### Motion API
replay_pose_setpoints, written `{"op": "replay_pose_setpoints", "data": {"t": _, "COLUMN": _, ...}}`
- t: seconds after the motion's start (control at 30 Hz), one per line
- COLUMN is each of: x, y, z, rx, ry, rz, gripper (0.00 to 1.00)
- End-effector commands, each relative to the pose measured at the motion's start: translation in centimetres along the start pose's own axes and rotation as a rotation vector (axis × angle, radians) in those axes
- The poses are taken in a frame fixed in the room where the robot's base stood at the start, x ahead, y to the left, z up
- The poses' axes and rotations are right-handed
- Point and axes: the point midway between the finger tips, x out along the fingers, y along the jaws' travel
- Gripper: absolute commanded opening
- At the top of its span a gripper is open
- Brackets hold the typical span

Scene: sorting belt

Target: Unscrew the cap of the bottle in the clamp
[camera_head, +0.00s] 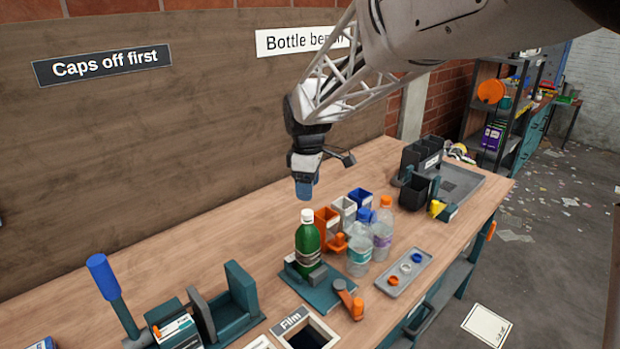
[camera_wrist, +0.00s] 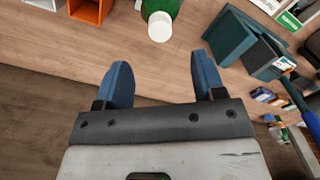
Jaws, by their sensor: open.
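A green bottle (camera_head: 308,244) with a white cap (camera_head: 307,216) stands upright in the teal clamp (camera_head: 331,281) on the bench. The clamp has an orange-ended handle (camera_head: 357,306). In the wrist view the white cap (camera_wrist: 160,26) shows beyond the fingertips, with part of the green bottle (camera_wrist: 172,5) at the top edge. My gripper (camera_head: 305,191) is above and behind the bottle, apart from it. Its two blue fingers are spread and empty in the wrist view (camera_wrist: 163,70).
Bottles with blue and orange caps (camera_head: 383,233) stand right of the clamp. Behind them are small orange, white and blue bins (camera_head: 327,222). A grey tray (camera_head: 395,285) holds loose caps. A teal holder (camera_head: 241,288) and a blue-handled tool (camera_head: 103,276) stand at left. Bench behind the bottle is clear.

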Motion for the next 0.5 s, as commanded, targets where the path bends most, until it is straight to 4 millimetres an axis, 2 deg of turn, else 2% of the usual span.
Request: {"op": "replay_pose_setpoints", "data": {"t": 0.5, "x": 5.0, "y": 0.0, "z": 0.0, "rx": 0.0, "ry": -0.001, "rz": -0.001, "gripper": 0.63}}
